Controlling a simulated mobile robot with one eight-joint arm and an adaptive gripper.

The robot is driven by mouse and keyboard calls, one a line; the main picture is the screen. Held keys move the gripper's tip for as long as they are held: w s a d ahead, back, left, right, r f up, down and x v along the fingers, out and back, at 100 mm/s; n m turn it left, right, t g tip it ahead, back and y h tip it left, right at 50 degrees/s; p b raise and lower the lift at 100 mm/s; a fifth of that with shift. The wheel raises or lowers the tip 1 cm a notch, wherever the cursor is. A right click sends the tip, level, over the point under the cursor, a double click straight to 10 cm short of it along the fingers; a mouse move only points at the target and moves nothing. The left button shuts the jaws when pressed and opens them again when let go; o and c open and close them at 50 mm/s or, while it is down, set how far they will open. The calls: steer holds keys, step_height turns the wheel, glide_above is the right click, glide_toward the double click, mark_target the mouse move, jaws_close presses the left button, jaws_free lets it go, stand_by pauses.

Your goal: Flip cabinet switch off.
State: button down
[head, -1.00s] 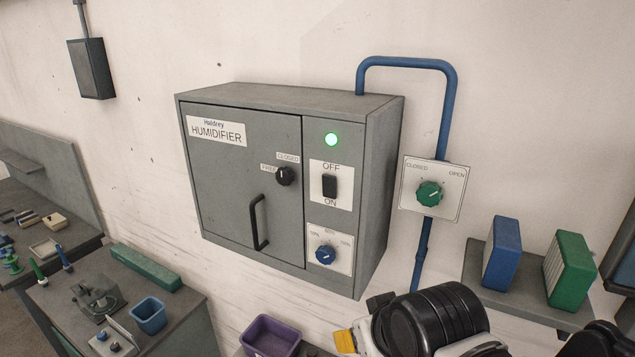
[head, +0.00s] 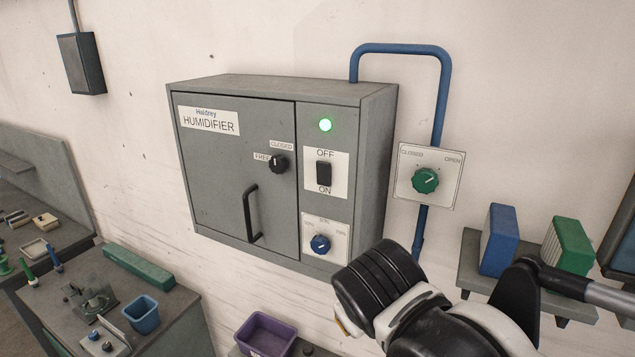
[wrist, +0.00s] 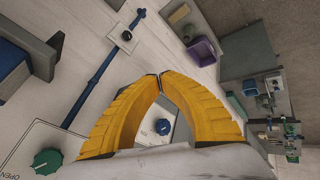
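The cabinet is a grey box labelled "HUMIDIFIER" (head: 225,165) on the wall. Its black rocker switch (head: 323,174) sits on a white plate, with OFF above and ON below; its tilt is too small to tell. In the head view only a sliver of yellow shows behind my dark wrist, below and right of the cabinet, apart from the switch. The switch is not seen in the wrist view.
A blue dial (head: 320,244) sits below the switch; a black knob (head: 278,163) and handle (head: 250,213) are on the door. A green valve knob (head: 425,180) and blue pipe (head: 446,95) are right. A shelf with boxes (head: 499,240) is at right, a purple bin (head: 264,335) below.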

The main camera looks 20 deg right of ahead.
steer(key=w+r+n+h+b, duration=0.2)
steer(key=w+n+h+b, duration=0.1)
steer(key=w, duration=0.2)
steer(key=n+t+h+b, duration=0.3)
steer(key=t+h+b, duration=0.4)
steer(key=h, duration=0.1)
glide_toward(319, 164)
steer(key=r+v, duration=0.1)
steer(key=v, duration=0.5)
steer(key=shift+s+d+f, duration=0.1)
steer(key=shift+d+f, duration=0.1)
steer(key=shift+f, duration=0.2)
steer(key=shift+d, duration=0.1)
steer(key=p+x, duration=0.3)
steer(key=x, duration=1.1)
steer(key=shift+f+p, duration=0.2)
steer(key=shift+p, duration=0.2)
